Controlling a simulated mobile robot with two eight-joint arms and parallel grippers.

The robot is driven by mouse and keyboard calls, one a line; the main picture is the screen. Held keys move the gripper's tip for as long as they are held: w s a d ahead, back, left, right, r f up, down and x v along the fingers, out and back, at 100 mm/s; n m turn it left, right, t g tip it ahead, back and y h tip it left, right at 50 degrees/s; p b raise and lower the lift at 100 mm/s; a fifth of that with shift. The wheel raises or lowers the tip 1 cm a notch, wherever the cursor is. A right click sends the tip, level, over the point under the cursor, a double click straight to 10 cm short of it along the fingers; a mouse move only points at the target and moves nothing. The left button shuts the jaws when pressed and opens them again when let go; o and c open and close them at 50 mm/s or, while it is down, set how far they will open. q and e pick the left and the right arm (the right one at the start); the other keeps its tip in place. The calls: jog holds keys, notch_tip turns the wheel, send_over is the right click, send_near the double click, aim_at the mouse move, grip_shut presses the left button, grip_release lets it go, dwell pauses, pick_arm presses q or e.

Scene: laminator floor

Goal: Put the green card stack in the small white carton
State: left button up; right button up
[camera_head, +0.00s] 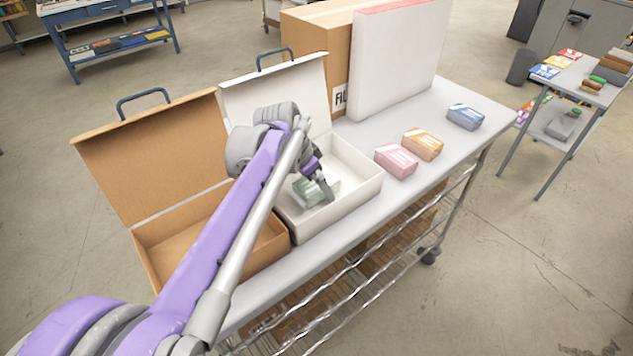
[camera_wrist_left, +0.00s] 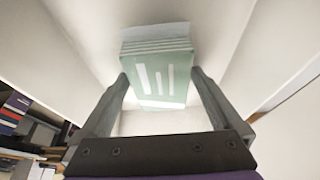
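The small white carton (camera_head: 345,202) stands open on the cart, its lid raised at the back. My left gripper (camera_head: 321,187) reaches down inside it. The green card stack (camera_head: 306,187) is inside the carton's walls, at the gripper's fingertips. In the left wrist view the green card stack (camera_wrist_left: 162,75) sits between both fingers (camera_wrist_left: 160,80), which lie against its two sides. Whether the stack touches the carton floor is hard to tell. The arm hides part of the carton's left side. My right gripper is not in view.
An open brown carton (camera_head: 190,240) stands left of the white one. Pink (camera_head: 396,161), orange (camera_head: 423,144) and blue (camera_head: 465,116) card stacks lie to the right on the cart top (camera_head: 455,155). A tall white box (camera_head: 398,60) and a brown box (camera_head: 312,37) stand behind.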

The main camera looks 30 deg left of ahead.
pick_arm(q)
jog(key=shift+r, duration=0.1)
jog(key=shift+r, duration=0.3)
jog(key=v, duration=1.1)
jog(key=shift+s+r+p, duration=0.2)
jog(key=shift+r+p, duration=0.05)
jog(key=shift+p, duration=0.1)
dwell(0.5)
